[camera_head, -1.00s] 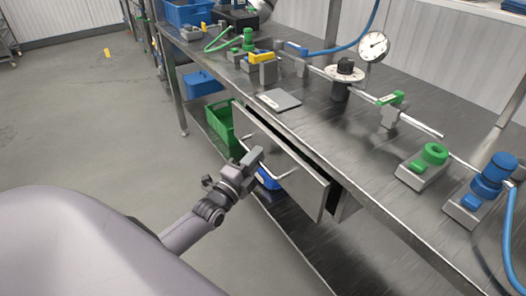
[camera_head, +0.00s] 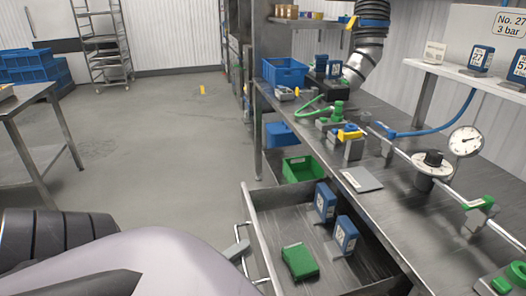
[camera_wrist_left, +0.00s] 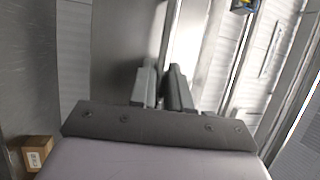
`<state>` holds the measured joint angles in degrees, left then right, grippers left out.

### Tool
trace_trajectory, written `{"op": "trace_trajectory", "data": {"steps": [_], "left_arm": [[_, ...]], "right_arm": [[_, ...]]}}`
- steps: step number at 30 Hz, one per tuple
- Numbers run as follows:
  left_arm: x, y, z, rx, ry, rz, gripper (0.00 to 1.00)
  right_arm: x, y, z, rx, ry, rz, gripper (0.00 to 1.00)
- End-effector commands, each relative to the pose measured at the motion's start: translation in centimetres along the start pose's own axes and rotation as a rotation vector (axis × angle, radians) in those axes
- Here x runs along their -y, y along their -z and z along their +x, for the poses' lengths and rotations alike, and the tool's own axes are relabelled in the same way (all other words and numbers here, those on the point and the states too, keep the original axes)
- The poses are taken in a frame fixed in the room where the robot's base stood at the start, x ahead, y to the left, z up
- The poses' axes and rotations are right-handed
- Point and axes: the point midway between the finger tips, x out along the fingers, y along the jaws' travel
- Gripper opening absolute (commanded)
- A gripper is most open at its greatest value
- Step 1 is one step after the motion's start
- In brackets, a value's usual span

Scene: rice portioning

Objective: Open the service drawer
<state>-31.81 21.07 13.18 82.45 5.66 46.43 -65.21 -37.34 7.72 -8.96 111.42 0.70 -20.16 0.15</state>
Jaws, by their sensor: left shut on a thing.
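The service drawer (camera_head: 300,219) under the steel workbench is pulled well out, and its inside shows. It holds a green box (camera_head: 299,262) and two blue boxes with white labels (camera_head: 325,201) (camera_head: 345,234). The bar handle (camera_head: 246,268) is on the drawer's front face, at its left side in the head view. My left gripper (camera_head: 238,250) is at the handle, mostly hidden behind my own body. In the left wrist view its two fingers (camera_wrist_left: 163,80) are close together, shut on the handle, which is hard to make out there. My right gripper is not in view.
The workbench (camera_head: 395,205) carries a pipe with valves, a gauge (camera_head: 465,141) and a grey plate (camera_head: 361,179). A green crate (camera_head: 303,169) and a blue bin (camera_head: 281,135) are below it. Another table (camera_head: 33,107) stands at left.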

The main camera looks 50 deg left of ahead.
Motion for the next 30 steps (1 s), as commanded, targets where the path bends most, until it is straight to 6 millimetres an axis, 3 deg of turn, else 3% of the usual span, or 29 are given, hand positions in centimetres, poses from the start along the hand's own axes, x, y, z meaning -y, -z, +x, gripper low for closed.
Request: {"op": "trace_trajectory", "data": {"steps": [7, 21, 22, 23, 30], "left_arm": [[0.4, -0.8, -2.1, 0.001, 0.000, -0.001, 0.00], [0.5, -1.0, -2.5, 0.002, -0.001, -0.001, 0.00], [0.5, -1.0, -2.5, 0.002, -0.001, -0.001, 0.27], [0.5, -1.0, -2.5, 0.002, -0.001, -0.001, 0.36], [0.5, -1.0, -2.5, 0.001, 0.000, -0.001, 0.38]], "right_arm": [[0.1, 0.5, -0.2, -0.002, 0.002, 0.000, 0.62], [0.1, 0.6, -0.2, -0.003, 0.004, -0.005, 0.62], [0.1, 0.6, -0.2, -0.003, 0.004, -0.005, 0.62], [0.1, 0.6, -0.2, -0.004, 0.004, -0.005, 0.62], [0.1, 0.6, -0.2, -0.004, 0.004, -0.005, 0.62]]}}
